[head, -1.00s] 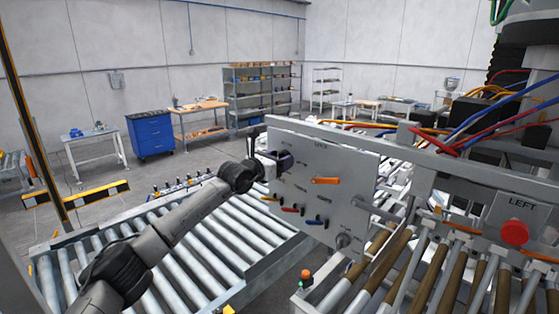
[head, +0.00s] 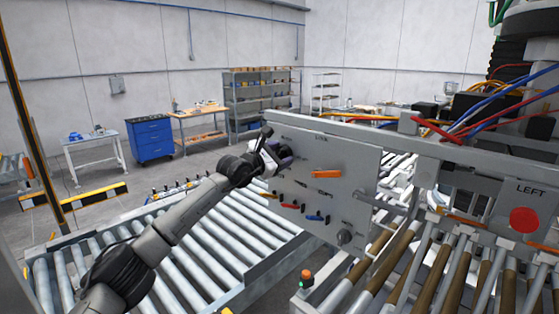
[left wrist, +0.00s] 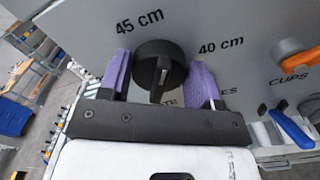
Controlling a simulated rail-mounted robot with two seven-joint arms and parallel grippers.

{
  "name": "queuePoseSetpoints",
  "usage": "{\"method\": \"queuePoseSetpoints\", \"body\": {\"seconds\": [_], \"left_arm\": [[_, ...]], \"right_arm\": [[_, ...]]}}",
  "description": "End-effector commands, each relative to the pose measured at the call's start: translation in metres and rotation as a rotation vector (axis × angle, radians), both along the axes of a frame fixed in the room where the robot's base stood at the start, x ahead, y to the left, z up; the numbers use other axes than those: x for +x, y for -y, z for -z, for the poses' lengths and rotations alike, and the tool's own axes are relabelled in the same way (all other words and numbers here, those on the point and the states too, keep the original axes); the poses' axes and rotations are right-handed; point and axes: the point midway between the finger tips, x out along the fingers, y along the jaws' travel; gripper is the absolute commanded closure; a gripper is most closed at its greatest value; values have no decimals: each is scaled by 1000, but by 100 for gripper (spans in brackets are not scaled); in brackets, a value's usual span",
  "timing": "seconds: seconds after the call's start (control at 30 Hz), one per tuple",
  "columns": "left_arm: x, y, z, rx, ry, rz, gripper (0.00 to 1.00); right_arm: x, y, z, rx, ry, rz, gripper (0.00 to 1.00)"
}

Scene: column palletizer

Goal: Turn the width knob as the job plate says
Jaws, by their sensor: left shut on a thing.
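The round black width knob (left wrist: 160,62) sits on the grey panel in the left wrist view, with a raised bar across its face. The marks "45 cm" and "40 cm" are printed on either side of it. My left gripper (left wrist: 160,80) is shut on the knob, one purple pad at each side. In the head view my left gripper (head: 276,155) is at the upper left of the grey panel (head: 345,165), hiding the knob there. I cannot read a job plate in these frames. My right gripper is not in view.
An orange handle (head: 327,174) and several small coloured levers (head: 315,217) are on the panel, close to the gripper. A red button (head: 523,220) is on the right frame. A roller conveyor (head: 150,265) runs below my left arm.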

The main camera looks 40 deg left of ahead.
Motion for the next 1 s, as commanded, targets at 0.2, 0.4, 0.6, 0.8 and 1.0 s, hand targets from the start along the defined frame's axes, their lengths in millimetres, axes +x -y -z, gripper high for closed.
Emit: {"method": "queuePoseSetpoints", "body": {"seconds": [0.2, 0.4, 0.6, 0.8, 1.0], "left_arm": [[0, 1, 1, 205, 24, 1, 66], [0, 2, 1, 393, 45, 1, 66], [0, 3, 2, 580, 65, 0, 66], [0, 3, 2, 746, 85, 0, 66], [0, 3, 3, 877, 98, 1, 66]], "right_arm": [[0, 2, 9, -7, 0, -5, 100], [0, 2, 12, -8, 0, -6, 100], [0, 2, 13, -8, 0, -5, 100], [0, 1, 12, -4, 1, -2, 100], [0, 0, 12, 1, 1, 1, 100]]}}
